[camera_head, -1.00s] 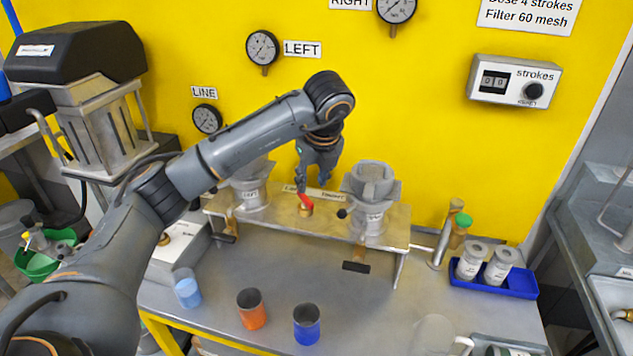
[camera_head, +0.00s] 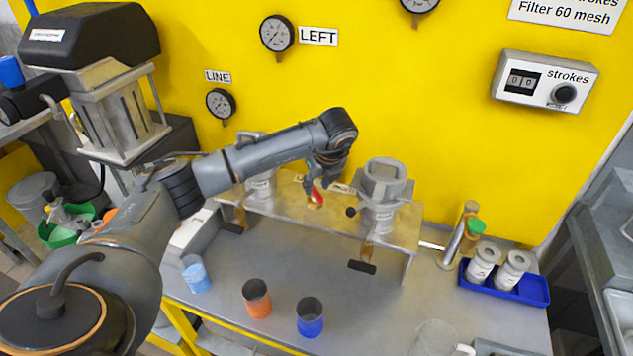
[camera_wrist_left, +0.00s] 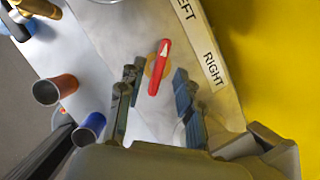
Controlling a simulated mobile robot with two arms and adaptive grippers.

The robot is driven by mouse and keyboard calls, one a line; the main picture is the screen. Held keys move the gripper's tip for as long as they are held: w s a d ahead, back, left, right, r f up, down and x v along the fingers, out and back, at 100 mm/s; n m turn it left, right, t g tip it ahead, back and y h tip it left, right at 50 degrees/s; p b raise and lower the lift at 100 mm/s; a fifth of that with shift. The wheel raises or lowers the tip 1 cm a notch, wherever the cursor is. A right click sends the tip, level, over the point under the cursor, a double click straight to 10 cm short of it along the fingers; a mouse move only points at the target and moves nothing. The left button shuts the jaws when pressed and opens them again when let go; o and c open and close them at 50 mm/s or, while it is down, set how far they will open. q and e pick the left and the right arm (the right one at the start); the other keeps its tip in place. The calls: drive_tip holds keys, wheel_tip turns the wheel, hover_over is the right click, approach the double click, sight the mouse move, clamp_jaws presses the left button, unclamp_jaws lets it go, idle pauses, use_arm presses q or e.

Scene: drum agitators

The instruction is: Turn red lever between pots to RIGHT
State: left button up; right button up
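The red lever (camera_head: 317,196) sits on a round brass-coloured base on the metal bench between the left pot (camera_head: 262,186) and the right pot (camera_head: 381,200). In the left wrist view the lever (camera_wrist_left: 160,67) has a white arrow pointing roughly toward the LEFT end of the LEFT/RIGHT label strip (camera_wrist_left: 208,70). My left gripper (camera_head: 312,182) is right over the lever. In the wrist view its fingers (camera_wrist_left: 158,80) are spread, with the lever between them in the picture; contact cannot be told. My right gripper is out of view.
Light blue (camera_head: 196,275), orange (camera_head: 257,299) and blue (camera_head: 310,318) cups stand on the table before the bench. A black-ended handle (camera_head: 362,266) sticks out below the right pot. A blue tray (camera_head: 512,289) with white jars is at right.

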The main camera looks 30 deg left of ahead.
use_arm(q)
drive_tip(key=shift+a+f, duration=0.25)
drive_tip(key=shift+f, duration=0.4)
drive_tip(key=shift+w+f, duration=0.15)
drive_tip(key=shift+f, duration=0.15)
clamp_jaws()
